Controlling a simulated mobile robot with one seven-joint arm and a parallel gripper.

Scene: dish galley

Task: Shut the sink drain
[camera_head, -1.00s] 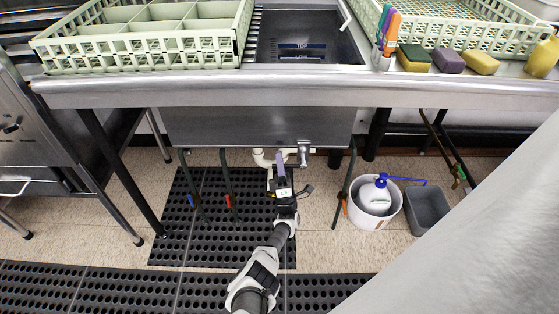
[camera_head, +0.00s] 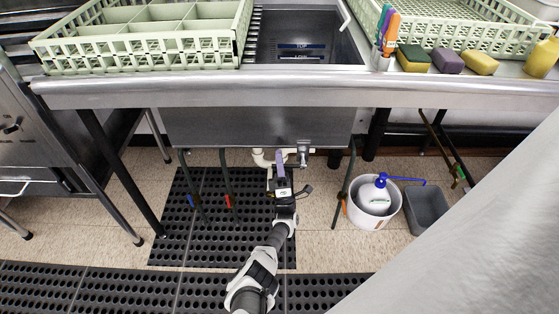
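The sink basin (camera_head: 262,124) hangs below the steel counter. Its dark inside (camera_head: 300,30) shows at the top, with two small blue marks; the drain opening itself is not visible. White drain piping (camera_head: 258,157) and a metal fitting (camera_head: 304,155) show under the basin. A lavender handle-like piece (camera_head: 280,157) stands upright beside the piping. My gripper (camera_head: 281,172) is under the sink, right at the lower end of this piece. The fingers are small and partly hidden, so I cannot tell whether they grip it.
A white bucket with a blue-topped bottle (camera_head: 381,181) and a grey bin (camera_head: 427,209) stand on the floor at right. Counter legs stand on both sides. Dark perforated mats (camera_head: 165,235) cover the floor.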

